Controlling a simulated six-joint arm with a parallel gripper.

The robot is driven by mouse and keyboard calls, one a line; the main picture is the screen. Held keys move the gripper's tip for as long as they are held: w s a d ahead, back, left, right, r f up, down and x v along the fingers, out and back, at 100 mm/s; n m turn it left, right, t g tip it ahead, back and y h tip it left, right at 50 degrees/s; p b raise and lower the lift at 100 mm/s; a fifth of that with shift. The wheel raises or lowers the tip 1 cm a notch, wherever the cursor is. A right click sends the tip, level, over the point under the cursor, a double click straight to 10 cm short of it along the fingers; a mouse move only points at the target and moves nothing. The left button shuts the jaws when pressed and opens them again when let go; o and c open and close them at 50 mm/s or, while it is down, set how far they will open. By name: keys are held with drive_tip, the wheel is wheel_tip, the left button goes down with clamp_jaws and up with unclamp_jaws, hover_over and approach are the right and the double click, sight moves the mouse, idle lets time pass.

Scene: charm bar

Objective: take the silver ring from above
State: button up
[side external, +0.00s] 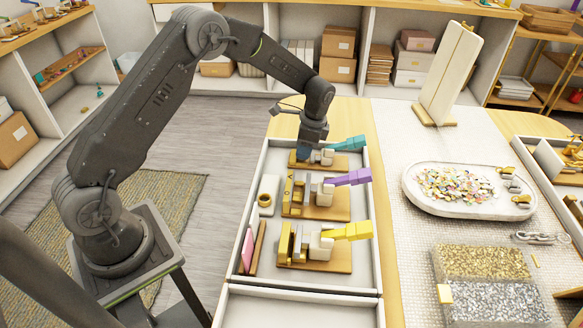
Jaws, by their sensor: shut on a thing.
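My gripper (305,154) points down at the far end of the white tray (376,262), over the teal-handled tool (345,144) on its wooden base. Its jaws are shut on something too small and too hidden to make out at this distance. I cannot pick out the silver ring; the jaws and the tool's blocks may hide it. The purple-handled tool (350,178) and the yellow-handled tool (349,232) stand nearer in the same tray, clear of my gripper.
A white block with a gold ring-shaped part (265,199) and a pink panel (247,250) lie along the tray's left side. On the right are an oval dish (420,204) of small charms, a tall cream stand (447,75) and a glittery box (485,262). Space above the nearer tools is free.

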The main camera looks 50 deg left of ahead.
drive_tip(key=shift+r, duration=2.6)
